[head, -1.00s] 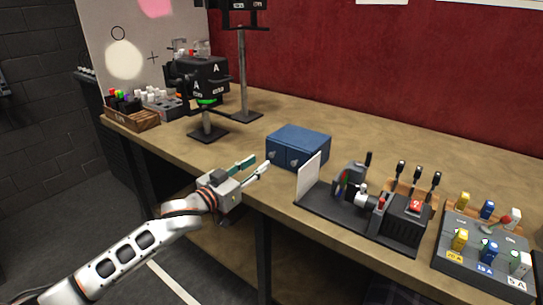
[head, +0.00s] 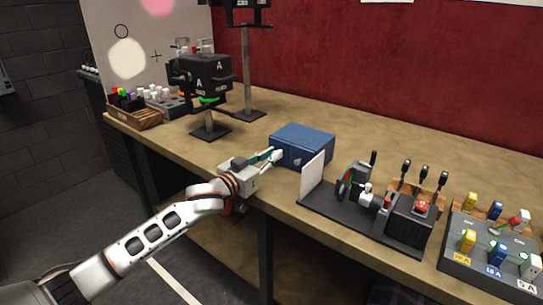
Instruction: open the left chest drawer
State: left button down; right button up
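The blue chest (head: 305,141) stands on the wooden bench near its front edge, with its drawer fronts facing the front left. My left gripper (head: 276,155) is right at the left part of the chest's front. Its fingers are close together around the place of the left knob, which they hide. I cannot tell whether they hold the knob. The right drawer's knob (head: 297,162) shows just beside the fingers. Both drawers look closed. My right gripper is not in view.
A white panel (head: 312,178) and a dark device with a lever (head: 365,205) stand just right of the chest. A black lamp-like stand (head: 210,129) is behind left. A fuse box (head: 490,255) is at the far right. The bench (head: 240,148) is clear left of the chest.

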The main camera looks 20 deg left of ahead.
pick_arm(q)
jog(key=shift+s+r, duration=0.1)
jog(key=shift+s, duration=0.15)
jog(key=p+v, duration=0.2)
jog(key=v, duration=0.1)
jog(key=shift+s+a+r+p, duration=0.15)
jog(key=shift+s+r+p, duration=0.05)
jog(key=shift+s+p, duration=0.1)
jog(key=p+v, duration=0.2)
jog(key=v, duration=0.2)
jog(key=shift+s+a+f, duration=0.1)
jog(key=shift+s, duration=0.1)
jog(key=shift+s+a+f+p, duration=0.1)
jog(key=shift+s+a+p, duration=0.05)
jog(key=shift+s+p, duration=0.2)
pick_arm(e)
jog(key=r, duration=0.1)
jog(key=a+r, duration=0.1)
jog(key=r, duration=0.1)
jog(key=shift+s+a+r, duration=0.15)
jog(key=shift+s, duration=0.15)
pick_arm(q)
jog(key=c, duration=2.1)
grip_release()
jog(key=shift+f, duration=0.1)
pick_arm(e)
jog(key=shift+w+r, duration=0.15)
